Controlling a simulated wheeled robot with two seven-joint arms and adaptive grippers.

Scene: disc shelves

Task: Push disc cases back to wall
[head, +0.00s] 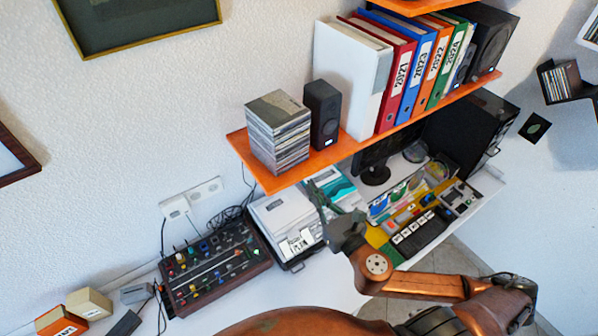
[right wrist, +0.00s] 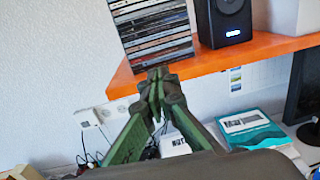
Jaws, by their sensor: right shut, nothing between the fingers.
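A tall stack of disc cases (head: 278,138) stands near the left end of the orange wall shelf (head: 318,160), close to its front edge. The stack also shows at the top of the right wrist view (right wrist: 152,32), with a strip of bare shelf (right wrist: 135,80) in front of it. My right gripper (head: 318,192) is in front of and below the shelf edge, to the right of the stack in the head view. In the right wrist view its fingertips (right wrist: 157,78) are together and empty, overlapping the shelf edge in the picture; contact cannot be told. My left gripper is not in view.
A black speaker (head: 322,114) stands right beside the stack, then a white binder (head: 345,80) and several coloured binders (head: 410,70).

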